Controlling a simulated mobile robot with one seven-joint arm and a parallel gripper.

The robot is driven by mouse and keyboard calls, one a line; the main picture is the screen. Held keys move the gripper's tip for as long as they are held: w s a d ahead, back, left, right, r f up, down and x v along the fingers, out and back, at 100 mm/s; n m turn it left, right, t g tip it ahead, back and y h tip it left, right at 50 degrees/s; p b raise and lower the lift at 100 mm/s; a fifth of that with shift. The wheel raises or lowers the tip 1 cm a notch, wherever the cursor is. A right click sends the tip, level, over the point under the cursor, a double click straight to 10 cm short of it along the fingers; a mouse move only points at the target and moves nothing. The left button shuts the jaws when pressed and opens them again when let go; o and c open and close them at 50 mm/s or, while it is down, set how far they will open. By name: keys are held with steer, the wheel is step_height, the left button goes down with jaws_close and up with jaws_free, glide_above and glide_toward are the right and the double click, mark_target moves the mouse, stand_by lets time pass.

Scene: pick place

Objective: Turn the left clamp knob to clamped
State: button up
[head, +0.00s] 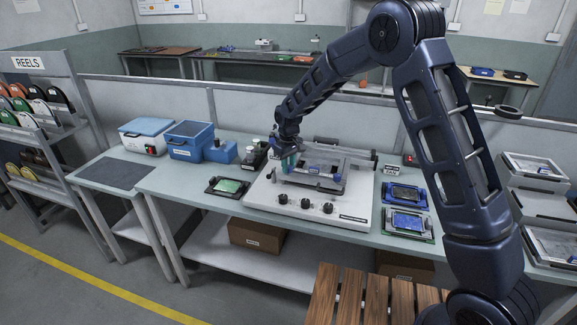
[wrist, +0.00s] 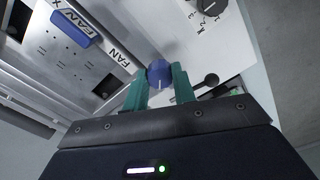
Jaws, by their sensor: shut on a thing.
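The left clamp knob (wrist: 159,73) is a blue faceted knob with a light pointer line. It sits between the green fingertips of my gripper (wrist: 159,84), which is shut on it. In the head view my gripper (head: 289,161) is at the left side of the metal frame (head: 325,182) on the white machine (head: 262,196). The knob is hidden there by the gripper. I cannot read from these views which mark the pointer line faces.
A black ball-ended lever (wrist: 211,80) stands close right of the fingers. A black dial (wrist: 209,5) with a printed scale is near the wrist view's top. A green board in a black holder (head: 228,186) lies left of the machine; blue boards (head: 408,221) lie right.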

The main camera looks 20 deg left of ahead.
mark_target(289, 166)
steer(key=m, duration=0.4)
steer(key=shift+m, duration=0.3)
steer(key=m, duration=0.4)
steer(key=shift+m, duration=0.4)
steer(key=o, duration=1)
step_height(289, 166, up, 11)
steer(key=shift+f, duration=0.1)
